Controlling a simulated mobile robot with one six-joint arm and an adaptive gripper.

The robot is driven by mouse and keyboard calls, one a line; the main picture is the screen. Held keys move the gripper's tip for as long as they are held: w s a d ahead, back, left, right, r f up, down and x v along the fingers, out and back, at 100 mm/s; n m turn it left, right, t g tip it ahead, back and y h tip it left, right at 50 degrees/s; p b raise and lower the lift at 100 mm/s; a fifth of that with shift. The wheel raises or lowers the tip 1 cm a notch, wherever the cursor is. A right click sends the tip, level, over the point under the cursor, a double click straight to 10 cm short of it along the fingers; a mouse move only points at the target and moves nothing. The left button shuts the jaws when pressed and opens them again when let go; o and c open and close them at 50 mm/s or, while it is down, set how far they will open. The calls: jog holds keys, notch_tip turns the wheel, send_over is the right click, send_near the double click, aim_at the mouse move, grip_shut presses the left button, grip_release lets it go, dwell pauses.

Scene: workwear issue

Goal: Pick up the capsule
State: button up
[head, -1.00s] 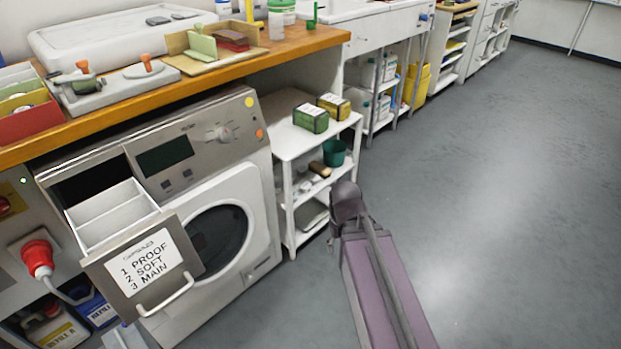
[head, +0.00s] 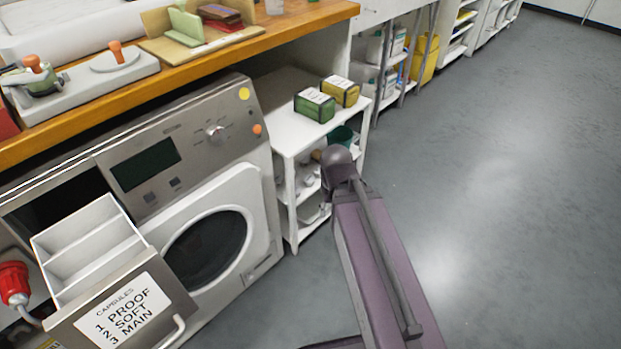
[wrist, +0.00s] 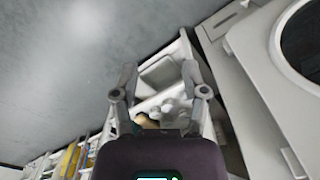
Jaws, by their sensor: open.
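I cannot pick out a capsule with certainty. Small pale rounded things (wrist: 172,104) lie on a shelf of the white trolley, just beyond my gripper in the wrist view; they are too small and blurred to name. They also show on the trolley's middle shelf in the head view (head: 306,178). My gripper (wrist: 158,72) is open, with nothing visible between its fingers. The head view shows my arm but not the gripper. The pulled-out drawer (head: 135,312), labelled CAPSULES, 1 PROOF, 2 SOFT, 3 MAIN, has white compartments that look empty.
A green box (head: 314,105) and a yellow box (head: 340,91) stand on the trolley's top (head: 283,128). A dark green cup (head: 342,135) is partly hidden behind my arm. The washing machine (head: 215,240) stands left of the trolley. The grey floor (head: 500,200) on the right is clear.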

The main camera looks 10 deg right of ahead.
jog(key=shift+a, duration=0.1)
jog(key=o, duration=0.5)
jog(key=shift+w+f, duration=0.1)
jog(key=shift+w, duration=0.1)
jog(key=shift+o, duration=0.5)
jog(key=w+f+t+b, duration=0.3)
jog(key=w+f+b, duration=0.1)
jog(key=w, duration=0.8)
jog(key=shift+w+a+b, duration=0.15)
jog(key=shift+a+b, duration=0.25)
jog(key=shift+b, duration=0.1)
jog(key=t+b, duration=0.3)
send_near(308, 178)
jog(key=s+v, duration=0.1)
jog(key=v, duration=0.3)
jog(key=shift+w+d+f+n, duration=0.2)
jog(key=shift+w+n, duration=0.1)
jog(key=shift+w, duration=0.3)
jog(key=b+x, duration=0.7)
jog(key=x, duration=0.1)
jog(key=shift+w+a+f, duration=0.1)
jog(key=shift+w+f, duration=0.05)
jog(key=shift+f, duration=0.15)
jog(key=shift+f+b, duration=0.1)
jog(key=shift+b, duration=0.2)
